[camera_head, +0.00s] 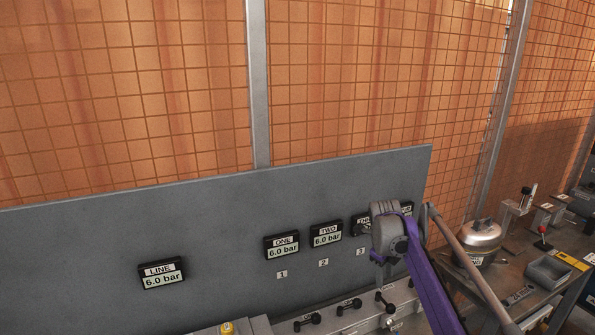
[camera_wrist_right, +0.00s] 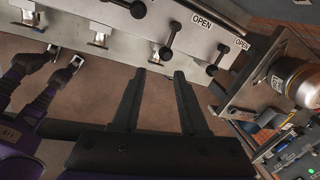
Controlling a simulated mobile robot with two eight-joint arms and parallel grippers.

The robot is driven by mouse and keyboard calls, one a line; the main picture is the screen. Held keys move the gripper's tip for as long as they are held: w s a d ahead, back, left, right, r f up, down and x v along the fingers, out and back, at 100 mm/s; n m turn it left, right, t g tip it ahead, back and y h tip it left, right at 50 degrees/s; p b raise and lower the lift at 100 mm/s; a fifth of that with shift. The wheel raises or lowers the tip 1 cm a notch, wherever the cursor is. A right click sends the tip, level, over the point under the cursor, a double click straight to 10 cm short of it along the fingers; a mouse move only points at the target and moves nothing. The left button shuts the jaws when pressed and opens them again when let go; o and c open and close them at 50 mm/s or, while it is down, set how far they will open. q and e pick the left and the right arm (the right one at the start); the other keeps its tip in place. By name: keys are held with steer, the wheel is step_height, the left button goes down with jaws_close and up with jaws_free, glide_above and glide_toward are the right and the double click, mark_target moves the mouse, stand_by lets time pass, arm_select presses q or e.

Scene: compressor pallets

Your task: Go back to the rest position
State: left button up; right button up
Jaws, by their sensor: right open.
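My right arm shows in the camera_head view as a purple link with a grey joint, in front of the grey panel (camera_head: 215,225) and partly covering the gauges at its right end. My right gripper (camera_wrist_right: 158,76) shows in the right wrist view with its two dark fingers apart and nothing between them. The fingertips appear near a light valve block (camera_wrist_right: 125,50) with black lever handles (camera_wrist_right: 170,38); I cannot tell any contact.
A bench on the right holds a silver compressor (camera_head: 479,240) and a grey tray (camera_head: 548,272). A mesh fence (camera_head: 340,80) stands behind. Brown floor shows below the valve block.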

steer(key=s+a+r+n+t+y, duration=0.1)
steer(key=s+a+r+n, duration=0.15)
steer(key=s+n, duration=0.6)
steer(key=s+a+r+n+t, duration=0.1)
steer(key=s+a+n, duration=0.3)
steer(key=s+n, duration=0.45)
steer(key=s+a+f+n+t, duration=0.1)
steer(key=s+f+n, duration=0.2)
steer(key=s, duration=0.3)
steer(key=s+a+f+n, duration=0.1)
steer(key=s+f+n, duration=0.3)
steer(key=s, duration=0.3)
steer(key=s+a+f+n+t+y, duration=0.1)
steer(key=s+f+n, duration=0.2)
steer(key=s, duration=0.4)
steer(key=shift+a+f+n+t, duration=0.15)
steer(key=shift+a+n+t, duration=0.2)
steer(key=shift+n, duration=0.55)
